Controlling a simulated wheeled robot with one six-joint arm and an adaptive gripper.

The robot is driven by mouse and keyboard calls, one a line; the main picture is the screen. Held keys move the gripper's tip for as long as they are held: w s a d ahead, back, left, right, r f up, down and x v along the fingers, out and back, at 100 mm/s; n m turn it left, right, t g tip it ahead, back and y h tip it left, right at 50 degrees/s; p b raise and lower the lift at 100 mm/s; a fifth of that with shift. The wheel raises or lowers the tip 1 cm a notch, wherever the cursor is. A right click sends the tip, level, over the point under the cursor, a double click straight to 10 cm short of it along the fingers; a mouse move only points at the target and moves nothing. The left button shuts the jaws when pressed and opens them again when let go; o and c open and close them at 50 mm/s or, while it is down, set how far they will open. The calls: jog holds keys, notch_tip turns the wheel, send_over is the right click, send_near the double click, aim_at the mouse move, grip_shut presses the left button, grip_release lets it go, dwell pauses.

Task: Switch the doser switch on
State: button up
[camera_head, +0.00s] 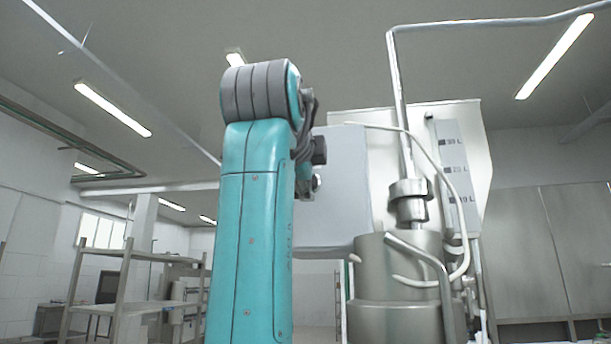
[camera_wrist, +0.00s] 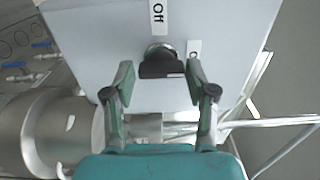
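The doser switch (camera_wrist: 160,66) is a black knob on a silver collar, on the face of a light grey box (camera_wrist: 90,30) in the wrist view. An "Off" label (camera_wrist: 158,14) is above it in the picture. A second label (camera_wrist: 194,50), partly hidden by a finger, is to its right. My gripper (camera_wrist: 159,76) is open, with one finger on each side of the knob and a visible gap to each. The grey box also shows in the head view (camera_head: 345,205), where my arm stands in front and the switch cannot be seen.
A steel cylindrical vessel (camera_head: 395,300) with pipes and a hose stands right of the box in the head view. A level gauge (camera_head: 457,180) is behind it. A steel shelf (camera_head: 120,285) stands at the left. A panel with blue-handled valves (camera_wrist: 30,55) shows in the wrist view.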

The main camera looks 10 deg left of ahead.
jog(key=shift+o, duration=0.8)
jog(key=s, duration=1.2)
jog(key=shift+a, duration=0.15)
